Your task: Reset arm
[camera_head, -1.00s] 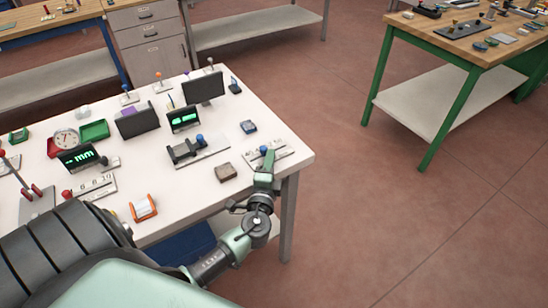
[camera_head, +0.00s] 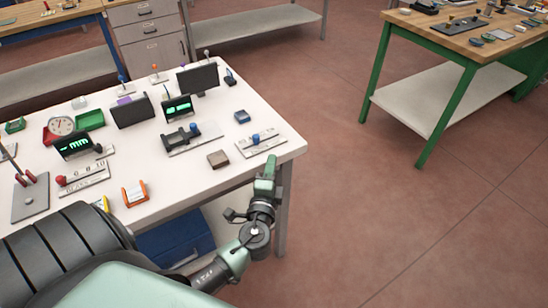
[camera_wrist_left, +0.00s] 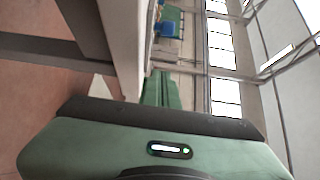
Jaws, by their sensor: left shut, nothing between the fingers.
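My left gripper (camera_head: 268,168) is beside the near right corner of the white table (camera_head: 240,182). Its green fingers are shut with nothing between them. Just beyond the fingertips on the table is a white scale plate (camera_head: 268,147) with a blue knob (camera_head: 256,138), apart from the gripper. My right gripper is not in view.
A blue bin (camera_head: 175,240) sits below. A green-legged bench (camera_head: 470,45) stands at right, with open floor between.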

